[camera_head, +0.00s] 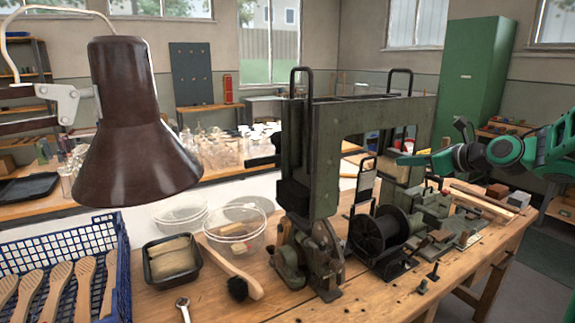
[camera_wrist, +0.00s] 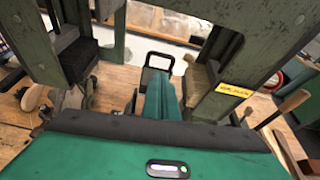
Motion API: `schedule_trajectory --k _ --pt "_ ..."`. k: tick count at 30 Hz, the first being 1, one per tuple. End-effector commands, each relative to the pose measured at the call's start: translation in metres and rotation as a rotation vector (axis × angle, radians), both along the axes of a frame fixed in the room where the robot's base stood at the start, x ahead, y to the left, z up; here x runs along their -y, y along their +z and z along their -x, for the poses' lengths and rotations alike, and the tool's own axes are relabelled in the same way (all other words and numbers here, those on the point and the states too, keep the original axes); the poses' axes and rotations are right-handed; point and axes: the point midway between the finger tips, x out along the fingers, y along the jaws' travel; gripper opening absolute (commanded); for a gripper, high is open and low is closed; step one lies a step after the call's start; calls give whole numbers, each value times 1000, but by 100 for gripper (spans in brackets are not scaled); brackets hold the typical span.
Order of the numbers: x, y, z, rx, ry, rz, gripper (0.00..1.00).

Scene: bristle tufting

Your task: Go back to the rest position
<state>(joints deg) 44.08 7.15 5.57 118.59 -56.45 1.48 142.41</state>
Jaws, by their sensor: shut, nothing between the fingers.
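My green arm (camera_head: 505,152) reaches in from the right edge in the head view. My gripper (camera_head: 402,160) points left, above the workbench (camera_head: 205,300) and near the right upright of the grey-green tufting machine (camera_head: 322,155). The gripper is shut and empty. In the wrist view my gripper (camera_wrist: 160,85) shows as closed green fingers in the middle, with the machine's worn frame (camera_wrist: 255,60) close on the right and more of it on the left. The exact gap to the frame cannot be told.
A black spool (camera_head: 380,235) stands on the bench below the machine's arch. A brush (camera_head: 235,275), a black tray of bristles (camera_head: 170,260), clear tubs (camera_head: 237,228) and a blue crate (camera_head: 118,265) of handles lie to the left. A brown lamp (camera_head: 130,125) hangs in front.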

Motion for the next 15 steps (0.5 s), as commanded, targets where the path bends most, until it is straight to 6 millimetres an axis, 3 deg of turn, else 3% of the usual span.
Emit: schedule_trajectory --k 8,15 --pt "-8 -57 60 -85 204 578 0" --pt "-1 -99 139 -185 505 1018 0"
